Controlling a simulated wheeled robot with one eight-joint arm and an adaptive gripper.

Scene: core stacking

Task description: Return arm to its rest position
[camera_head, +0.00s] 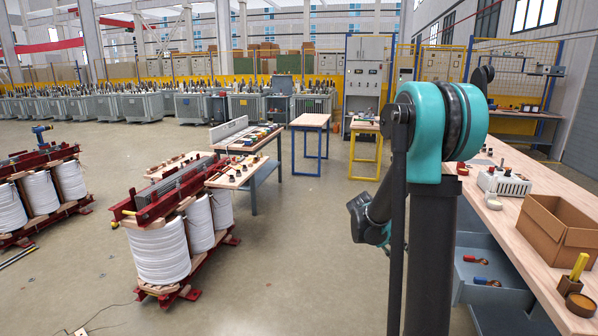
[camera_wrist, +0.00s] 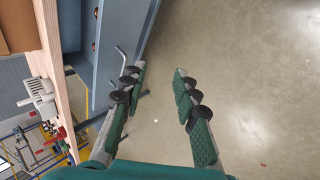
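My arm rises in front of the head camera at the right of centre, with its teal joint at the top. It is folded, and a darker lower part hangs beside the upright column. In the wrist view my gripper (camera_wrist: 156,77) has its two green-padded fingers spread apart with nothing between them. Bare floor (camera_wrist: 230,60) shows beyond the fingertips. My fingers are not clearly visible in the head view.
A wooden workbench (camera_head: 560,195) runs along the right, with a cardboard box (camera_head: 560,228), a white device (camera_head: 504,183) and open blue drawers (camera_head: 490,272). A transformer core with white coils (camera_head: 160,250) stands at left. The floor between is clear.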

